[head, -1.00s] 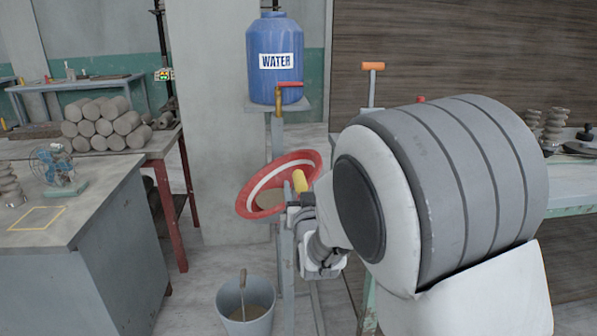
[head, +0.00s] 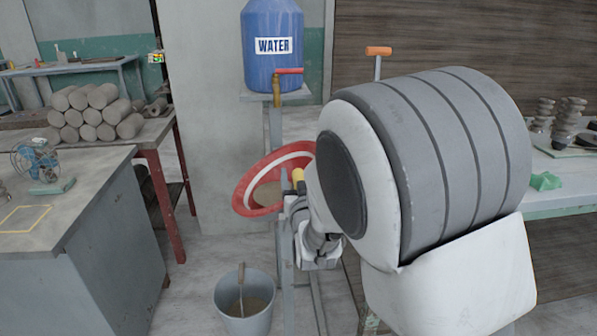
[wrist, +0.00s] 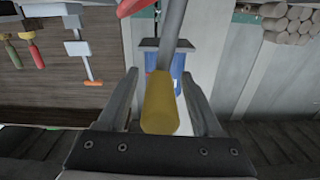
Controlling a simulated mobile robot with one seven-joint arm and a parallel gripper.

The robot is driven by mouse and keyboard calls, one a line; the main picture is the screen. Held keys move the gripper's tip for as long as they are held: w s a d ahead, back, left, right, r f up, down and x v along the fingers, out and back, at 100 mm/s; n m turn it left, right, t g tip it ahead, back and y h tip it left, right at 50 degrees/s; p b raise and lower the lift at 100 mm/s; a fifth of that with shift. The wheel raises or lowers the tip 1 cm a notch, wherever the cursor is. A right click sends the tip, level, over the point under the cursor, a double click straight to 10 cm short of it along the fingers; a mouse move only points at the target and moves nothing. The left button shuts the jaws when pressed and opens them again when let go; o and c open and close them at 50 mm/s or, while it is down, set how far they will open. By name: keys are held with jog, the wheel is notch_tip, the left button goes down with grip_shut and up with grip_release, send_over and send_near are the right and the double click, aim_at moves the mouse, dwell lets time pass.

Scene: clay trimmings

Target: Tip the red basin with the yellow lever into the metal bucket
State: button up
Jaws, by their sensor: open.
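The red basin (head: 242,201) with a white inner band hangs on a grey stand and leans down toward the left. Greyish-brown material shows inside it. The yellow lever grip (head: 298,175) is at its right side, partly hidden by my arm. In the wrist view the yellow grip (wrist: 160,105) lies between the two fingers of my gripper (wrist: 160,75), with gaps on both sides. My gripper is open around it. A bit of red rim shows at the top there. The metal bucket (head: 227,299) stands upright on the floor below the basin, with brownish contents and a stick-like handle.
A blue water barrel (head: 272,25) with a red-handled tap stands behind the basin. A grey cabinet (head: 95,240) with a small fan (head: 40,165) is at left. A table with stacked clay cylinders (head: 95,112) is behind it. A light-green bench (head: 570,190) is at right.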

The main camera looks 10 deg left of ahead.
jog(key=shift+w, duration=0.1)
grip_shut()
dwell(0.4)
dwell(1.1)
